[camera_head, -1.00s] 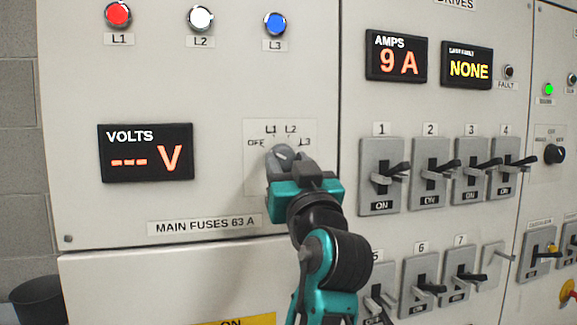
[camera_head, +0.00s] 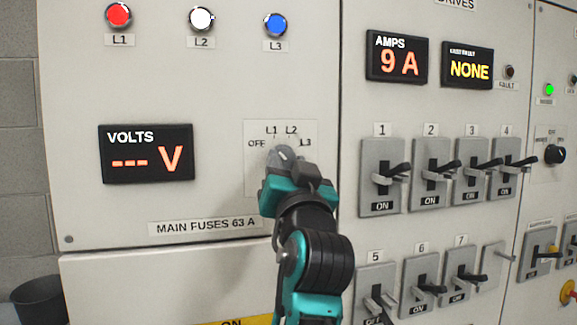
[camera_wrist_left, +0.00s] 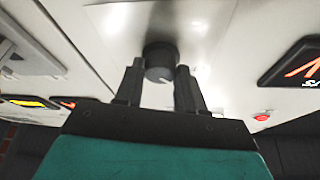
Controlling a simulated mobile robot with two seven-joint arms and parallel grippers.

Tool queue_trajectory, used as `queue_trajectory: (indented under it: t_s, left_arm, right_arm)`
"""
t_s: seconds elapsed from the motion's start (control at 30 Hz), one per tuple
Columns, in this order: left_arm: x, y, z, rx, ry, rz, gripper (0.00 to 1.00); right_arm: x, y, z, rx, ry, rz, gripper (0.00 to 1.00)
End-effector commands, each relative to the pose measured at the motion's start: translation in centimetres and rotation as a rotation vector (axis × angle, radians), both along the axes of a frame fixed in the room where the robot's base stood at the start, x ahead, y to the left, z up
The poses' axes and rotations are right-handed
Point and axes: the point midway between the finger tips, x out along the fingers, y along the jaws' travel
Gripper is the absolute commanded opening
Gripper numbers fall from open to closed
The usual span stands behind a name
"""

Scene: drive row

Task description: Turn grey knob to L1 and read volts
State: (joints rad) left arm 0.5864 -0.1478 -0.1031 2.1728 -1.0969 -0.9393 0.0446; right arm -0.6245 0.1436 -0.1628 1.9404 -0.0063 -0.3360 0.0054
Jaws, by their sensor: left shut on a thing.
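The grey knob (camera_head: 283,153) sits on a pale plate (camera_head: 257,180) marked OFF, L1, L2 and L3. It also shows as a dark round knob in the left wrist view (camera_wrist_left: 160,58), between my fingers. My left gripper (camera_head: 284,162) is shut on the knob, and its fingers also show in the left wrist view (camera_wrist_left: 158,82). The gripper partly covers the knob, and I cannot tell exactly which label its white mark points to. The volts display (camera_head: 146,154) reads "--- V". My right gripper is not in view.
Red L1 (camera_head: 118,15), white L2 (camera_head: 201,18) and blue L3 (camera_head: 275,24) lamps sit above. The amps display (camera_head: 397,57) reads 9 A; its neighbour (camera_head: 468,66) reads NONE. Lever switches (camera_head: 382,178) stand close to the right. The panel left of the knob is flat.

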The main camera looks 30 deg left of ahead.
Motion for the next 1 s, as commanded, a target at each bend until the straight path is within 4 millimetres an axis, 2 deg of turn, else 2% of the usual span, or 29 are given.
queue_trajectory:
  t_s: [0.5, 1.0]
  left_arm:
    - [-0.28, 0.19, 0.29, 0.234, 0.268, 0.0, 0.08]
    - [-0.27, 0.22, 0.28, 0.291, 0.338, 0.0, 0.08]
  right_arm:
    - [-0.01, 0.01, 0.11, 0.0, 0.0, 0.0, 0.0]
    - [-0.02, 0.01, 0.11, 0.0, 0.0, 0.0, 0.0]
